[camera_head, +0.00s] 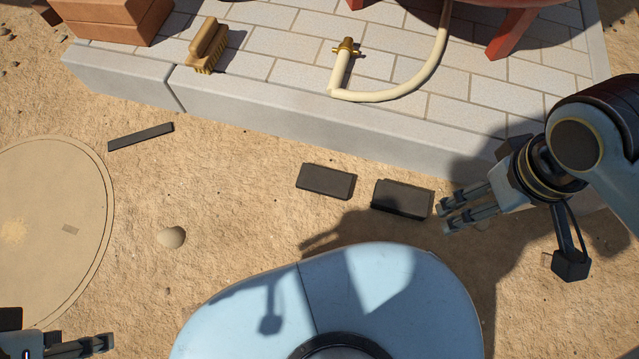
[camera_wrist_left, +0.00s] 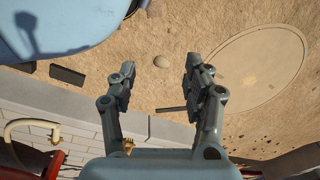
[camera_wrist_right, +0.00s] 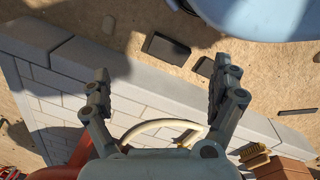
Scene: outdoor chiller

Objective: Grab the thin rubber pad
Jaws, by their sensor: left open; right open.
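Two flat dark rectangular pads lie on the sand in the head view: a thinner-looking left one (camera_head: 326,181) and a thicker-looking right one (camera_head: 402,199). A narrow dark strip (camera_head: 140,136) lies further left, by the paved slab. I cannot tell for certain which is the thin rubber pad. My right gripper (camera_head: 445,216) is open and empty, just right of the right pad in the head view. The right wrist view shows the right pad (camera_wrist_right: 166,46) beyond its spread fingers. My left gripper (camera_wrist_left: 160,66) is open and empty; its fingers show at the head view's lower left.
A paved slab (camera_head: 300,120) with a raised edge runs behind the pads. On it are a brush (camera_head: 207,45), a cream hose (camera_head: 385,94) and bricks (camera_head: 112,18). A round cover (camera_head: 50,225) and a stone (camera_head: 171,237) lie left. Sand between is clear.

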